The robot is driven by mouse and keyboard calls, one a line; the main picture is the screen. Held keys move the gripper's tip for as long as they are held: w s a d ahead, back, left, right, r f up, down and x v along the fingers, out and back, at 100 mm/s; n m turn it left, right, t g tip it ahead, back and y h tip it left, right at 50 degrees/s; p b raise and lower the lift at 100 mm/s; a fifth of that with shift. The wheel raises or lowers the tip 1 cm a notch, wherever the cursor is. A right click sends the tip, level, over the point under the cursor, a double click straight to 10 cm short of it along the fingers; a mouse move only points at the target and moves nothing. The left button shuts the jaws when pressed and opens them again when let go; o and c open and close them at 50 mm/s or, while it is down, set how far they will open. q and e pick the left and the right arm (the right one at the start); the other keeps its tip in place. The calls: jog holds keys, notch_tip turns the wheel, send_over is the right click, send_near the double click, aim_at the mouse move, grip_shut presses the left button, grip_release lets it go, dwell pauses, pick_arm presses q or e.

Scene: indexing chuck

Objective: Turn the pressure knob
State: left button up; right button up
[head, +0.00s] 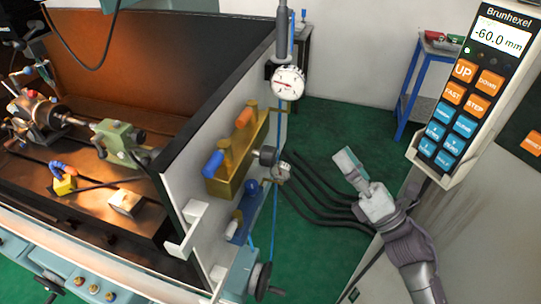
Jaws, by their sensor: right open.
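A dark round knob (268,156) sticks out from the right side of a brass valve block (222,178) on the machine's light side panel; it looks like the pressure knob, but no label is readable. A small round fitting (283,172) sits just below and right of it. A white dial gauge (288,82) with a red needle is above. My right gripper (350,164) is open and empty, right of the knob and clearly apart from it, over the green floor. My left gripper is not in view.
A control pendant (468,85) reading -60.0 mm stands at the right. Black hoses (325,205) run between the valve block and the right cabinet. The machine enclosure with a chuck (40,115) fills the left. A blue-legged table (410,95) stands behind; green floor is open between.

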aim_at(275, 159)
jog(key=s+a+f+n+g+y, duration=0.1)
jog(key=s+a+n+g+y, duration=0.15)
jog(key=n+g, duration=0.45)
jog(key=s+a+f+n+g+y, duration=0.1)
jog(key=s+a+n+g+y, duration=0.1)
jog(key=n+g+y, duration=0.5)
jog(key=a+r+h+p, duration=0.1)
jog(key=a, duration=0.2)
jog(key=w+a+r+n+h+p, duration=0.1)
jog(key=a+r+p, duration=0.1)
jog(key=a, duration=0.1)
jog(key=w+a+r+n+t+h+p, duration=0.1)
jog(key=a+p, duration=0.1)
jog(key=a, duration=0.1)
jog(key=shift+w+a+r+h, duration=0.2)
jog(key=shift+a+r+h, duration=0.05)
jog(key=shift+r, duration=0.05)
jog(key=shift+w+a+r, duration=0.1)
jog(key=shift+a, duration=0.4)
jog(key=c, duration=1.2)
jog(key=shift+o, duration=0.2)
jog(key=shift+t, duration=0.3)
jog(key=shift+m, duration=0.3)
